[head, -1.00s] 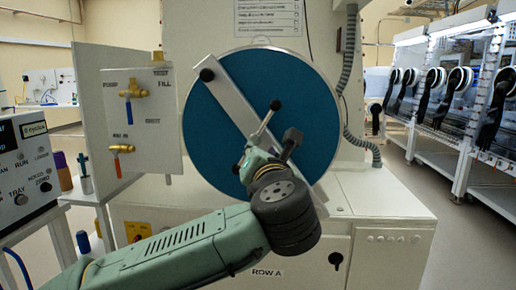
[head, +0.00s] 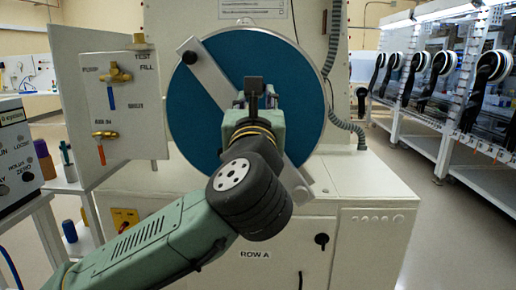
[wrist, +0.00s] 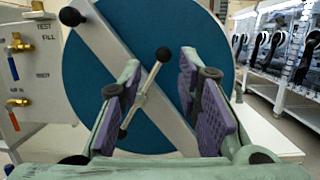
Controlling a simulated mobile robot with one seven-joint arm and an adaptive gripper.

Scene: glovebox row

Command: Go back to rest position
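My gripper (wrist: 158,115) is open in the wrist view, its two purple-padded fingers apart with nothing held between them. It faces the round blue door (wrist: 105,70), which has a grey diagonal bar (wrist: 110,50) across it. A thin handle with dark knobs (wrist: 145,90) shows in the gap between the fingers; whether it touches them I cannot tell. In the head view my gripper (head: 254,88) is in front of the blue door (head: 225,60), and my arm hides the door's lower middle.
A valve panel (head: 115,100) with brass valves stands to the left. An instrument box (head: 18,150) and a cart with bottles are at the near left. A white cabinet (head: 370,195) juts out at the right. Glovebox ports (head: 490,68) line the far right, with open floor before them.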

